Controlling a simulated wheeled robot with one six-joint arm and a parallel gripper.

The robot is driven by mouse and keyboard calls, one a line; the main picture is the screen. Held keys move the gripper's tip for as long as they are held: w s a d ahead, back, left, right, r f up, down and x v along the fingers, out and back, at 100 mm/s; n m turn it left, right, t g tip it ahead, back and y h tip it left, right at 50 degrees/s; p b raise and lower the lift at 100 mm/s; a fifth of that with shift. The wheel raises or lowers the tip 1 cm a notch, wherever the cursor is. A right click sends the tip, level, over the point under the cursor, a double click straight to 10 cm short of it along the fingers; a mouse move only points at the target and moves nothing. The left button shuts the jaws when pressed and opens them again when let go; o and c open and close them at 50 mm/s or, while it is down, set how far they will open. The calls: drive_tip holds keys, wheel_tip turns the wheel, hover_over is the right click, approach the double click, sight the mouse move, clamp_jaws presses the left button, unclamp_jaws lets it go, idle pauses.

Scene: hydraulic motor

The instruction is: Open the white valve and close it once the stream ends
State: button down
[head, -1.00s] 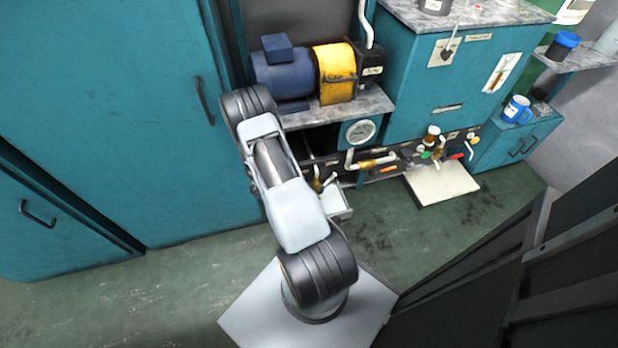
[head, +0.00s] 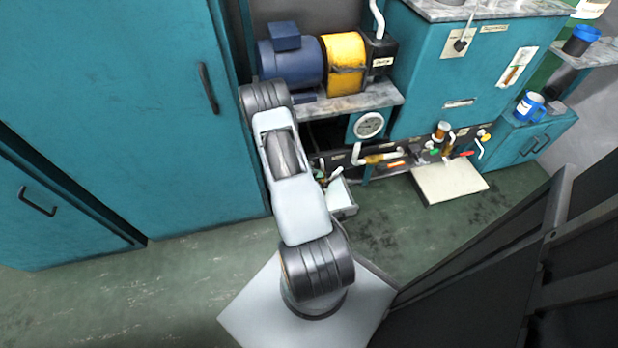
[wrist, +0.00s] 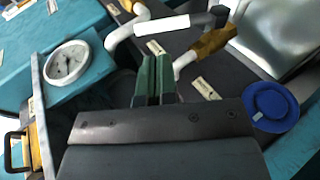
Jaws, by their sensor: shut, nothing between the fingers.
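The white valve handle (wrist: 162,27), a white bar on a dark stem, lies just beyond my fingertips in the wrist view. My gripper (wrist: 153,80) has green fingers that are shut together with nothing between them. The fingertips point towards the handle and look apart from it, though the exact gap is hard to judge. In the head view, my arm hides most of the gripper and the pipework around it. No stream can be made out.
A round gauge (wrist: 67,62) is left of my fingers; white pipe (wrist: 185,62) and a brass fitting (wrist: 214,41) are right. A blue round object (wrist: 270,106) lies further right. A pale tray (head: 342,197) stands below the pipework. Open floor (head: 400,225) lies in front.

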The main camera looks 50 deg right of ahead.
sight(335, 174)
drive_tip(key=b+x, duration=0.2)
drive_tip(key=x, duration=0.3)
drive_tip(key=shift+s+d+f, duration=0.1)
drive_tip(key=shift+d+f, duration=0.05)
drive_tip(key=shift+f, duration=0.1)
drive_tip(key=shift+s+d+f+b, duration=0.25)
drive_tip(key=shift+d+b, duration=0.05)
drive_tip(key=shift+d, duration=0.35)
